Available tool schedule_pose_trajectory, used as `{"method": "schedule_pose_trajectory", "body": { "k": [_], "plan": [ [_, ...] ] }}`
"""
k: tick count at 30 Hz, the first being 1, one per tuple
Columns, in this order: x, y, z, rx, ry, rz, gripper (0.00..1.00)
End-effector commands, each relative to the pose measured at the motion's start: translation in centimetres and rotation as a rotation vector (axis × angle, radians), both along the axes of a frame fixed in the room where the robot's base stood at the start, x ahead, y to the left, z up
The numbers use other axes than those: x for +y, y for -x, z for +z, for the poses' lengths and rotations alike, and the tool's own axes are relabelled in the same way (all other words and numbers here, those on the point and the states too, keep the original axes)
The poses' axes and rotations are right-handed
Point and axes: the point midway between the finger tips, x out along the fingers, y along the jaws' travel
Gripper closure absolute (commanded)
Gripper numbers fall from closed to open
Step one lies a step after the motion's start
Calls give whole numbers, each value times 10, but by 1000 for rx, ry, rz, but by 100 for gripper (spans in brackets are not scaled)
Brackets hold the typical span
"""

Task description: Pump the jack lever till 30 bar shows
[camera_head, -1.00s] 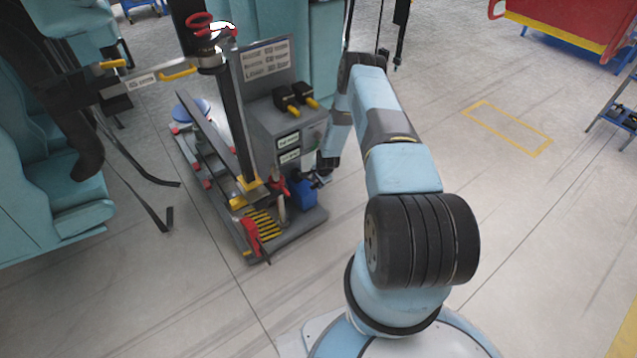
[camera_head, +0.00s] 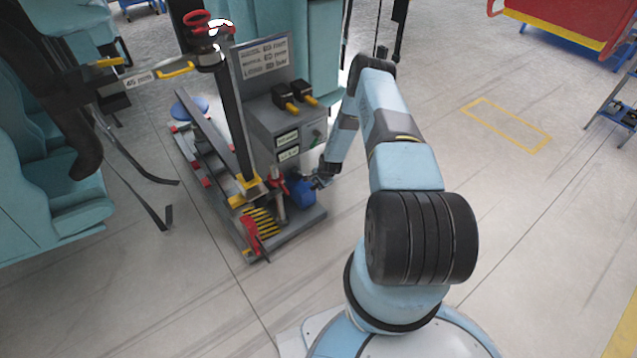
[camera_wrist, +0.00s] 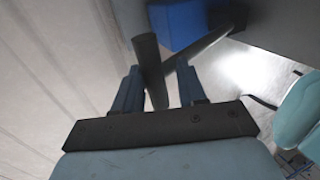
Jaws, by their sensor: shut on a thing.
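The jack's lever (camera_wrist: 147,52) is a dark round bar in the wrist view, with a thinner rod running up right toward a blue block. My gripper (camera_wrist: 158,70) is shut on the lever, one finger on each side. In the head view my gripper (camera_head: 319,179) is low beside the blue jack body (camera_head: 300,189), at the right end of the grey trolley. There the lever is too small to tell from my fingers. The blue body also shows in the wrist view (camera_wrist: 184,24). I cannot read a pressure value in either view.
The trolley (camera_head: 285,236) carries a dark upright post (camera_head: 234,120), a grey cabinet (camera_head: 278,122) with a blurred sign, and a red handle (camera_head: 253,238). Teal seats (camera_head: 75,225) stand at the left.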

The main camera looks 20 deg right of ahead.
Motion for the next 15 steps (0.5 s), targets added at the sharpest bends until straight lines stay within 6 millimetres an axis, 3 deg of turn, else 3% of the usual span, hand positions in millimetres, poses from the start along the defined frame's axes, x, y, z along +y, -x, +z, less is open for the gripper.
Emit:
{"method": "schedule_pose_trajectory", "body": {
  "k": [2, 3, 10, 15],
  "plan": [
    [0, 4, -2, 9, -1, -1, 100],
    [0, 4, -2, 9, -1, -1, 58],
    [0, 2, -2, 6, -1, 0, 36],
    [0, 2, -1, 4, -1, 1, 36]
  ]
}}
